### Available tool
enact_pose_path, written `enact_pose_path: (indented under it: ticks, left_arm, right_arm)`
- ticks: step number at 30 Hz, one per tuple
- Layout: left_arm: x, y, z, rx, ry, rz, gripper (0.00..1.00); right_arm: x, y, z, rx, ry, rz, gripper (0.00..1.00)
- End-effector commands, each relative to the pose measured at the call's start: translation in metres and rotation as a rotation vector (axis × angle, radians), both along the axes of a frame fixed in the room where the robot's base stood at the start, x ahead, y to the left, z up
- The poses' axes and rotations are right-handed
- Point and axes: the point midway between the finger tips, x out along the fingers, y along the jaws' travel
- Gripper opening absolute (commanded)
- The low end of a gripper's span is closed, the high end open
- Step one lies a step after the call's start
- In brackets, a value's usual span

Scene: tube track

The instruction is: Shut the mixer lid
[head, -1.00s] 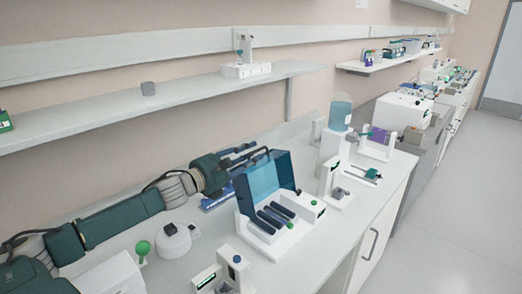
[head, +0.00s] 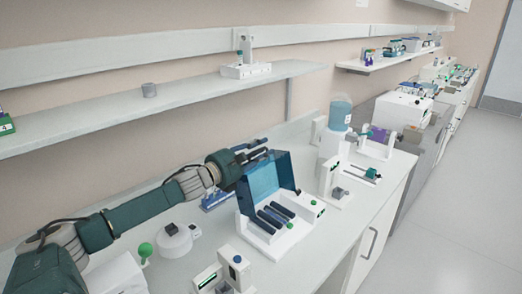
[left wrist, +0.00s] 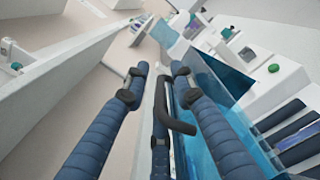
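The mixer (head: 256,232) is a white box with dark blue rollers on the bench. Its clear blue lid (head: 268,180) stands raised at the back, tilted up. The lid also shows in the left wrist view (left wrist: 238,130), right of the fingers. My left gripper (head: 264,148) is behind the lid near its upper left edge. In the left wrist view its two dark fingers (left wrist: 160,71) are apart. A dark bent bar (left wrist: 178,124) shows between them; I cannot tell whether it belongs to the lid or the gripper. My right gripper is out of view.
A round white device (head: 174,242) and a green knob (head: 145,250) stand left of the mixer. A small white device (head: 235,268) is in front. A water-bottle unit (head: 339,118) stands to its right. A wall shelf (head: 190,92) runs above my left arm.

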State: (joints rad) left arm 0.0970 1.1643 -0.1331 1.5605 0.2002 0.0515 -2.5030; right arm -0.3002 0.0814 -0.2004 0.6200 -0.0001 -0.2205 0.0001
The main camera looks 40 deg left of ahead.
Motion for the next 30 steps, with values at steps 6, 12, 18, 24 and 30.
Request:
enact_pose_path:
  ticks: [6,12,18,24,30]
  left_arm:
    - [0.000,0.000,0.000,0.000,0.000,0.000,0.00]
    - [0.000,-0.001,0.000,0.004,0.000,0.000,0.00]
    - [-0.001,-0.012,-0.002,0.056,-0.005,-0.002,0.00]
    - [-0.003,-0.035,-0.004,0.178,-0.017,-0.003,0.00]
    - [-0.006,-0.063,-0.006,0.331,-0.031,-0.002,0.00]
  right_arm:
    - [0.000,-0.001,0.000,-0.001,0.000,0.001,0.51]
    - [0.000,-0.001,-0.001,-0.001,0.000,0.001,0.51]
    - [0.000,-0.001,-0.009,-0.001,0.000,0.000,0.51]
    - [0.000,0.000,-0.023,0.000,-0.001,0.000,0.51]
    - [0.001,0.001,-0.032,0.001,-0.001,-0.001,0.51]
